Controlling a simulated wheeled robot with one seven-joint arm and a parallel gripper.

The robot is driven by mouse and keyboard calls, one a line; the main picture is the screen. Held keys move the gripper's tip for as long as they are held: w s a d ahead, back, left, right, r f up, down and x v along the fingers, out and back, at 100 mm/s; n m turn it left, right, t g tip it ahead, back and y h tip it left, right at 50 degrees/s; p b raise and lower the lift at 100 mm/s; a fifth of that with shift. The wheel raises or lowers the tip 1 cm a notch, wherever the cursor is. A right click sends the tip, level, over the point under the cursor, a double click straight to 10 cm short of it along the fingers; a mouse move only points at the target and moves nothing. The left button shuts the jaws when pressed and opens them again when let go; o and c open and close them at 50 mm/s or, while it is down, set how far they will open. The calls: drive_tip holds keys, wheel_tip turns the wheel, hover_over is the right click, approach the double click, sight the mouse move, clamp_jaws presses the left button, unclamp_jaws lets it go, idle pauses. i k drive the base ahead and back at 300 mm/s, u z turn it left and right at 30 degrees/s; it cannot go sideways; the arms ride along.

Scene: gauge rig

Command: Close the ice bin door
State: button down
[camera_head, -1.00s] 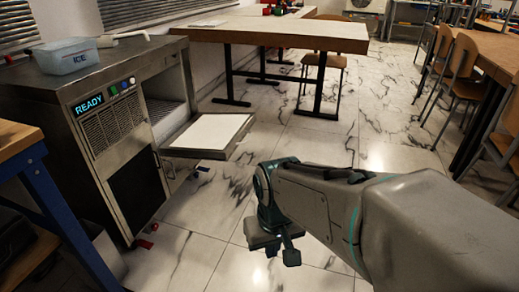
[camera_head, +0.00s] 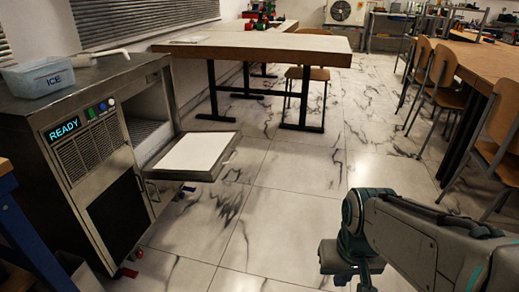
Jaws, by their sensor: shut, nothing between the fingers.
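The ice machine (camera_head: 92,155) stands at the left with a READY display on its front. Its ice bin door (camera_head: 196,156) is open, folded out roughly level to the right, with a white inner panel facing up. The bin opening (camera_head: 150,124) shows behind the door. My gripper (camera_head: 354,282) is low at the bottom right, well apart from the door and to its right. It is shut and holds nothing; its tips are at the bottom edge of the picture.
A clear bin marked ICE (camera_head: 38,76) and a white scoop (camera_head: 100,54) lie on the machine's top. A wooden table (camera_head: 262,47) stands behind. Chairs (camera_head: 440,78) and another table (camera_head: 487,64) line the right. Marble floor (camera_head: 270,215) is clear between door and gripper.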

sight(192, 157)
drive_tip(key=z, duration=0.1)
drive_tip(key=i, duration=0.65)
drive_tip(key=u, duration=0.7)
drive_tip(key=i, duration=0.65)
drive_tip(key=u, duration=0.75)
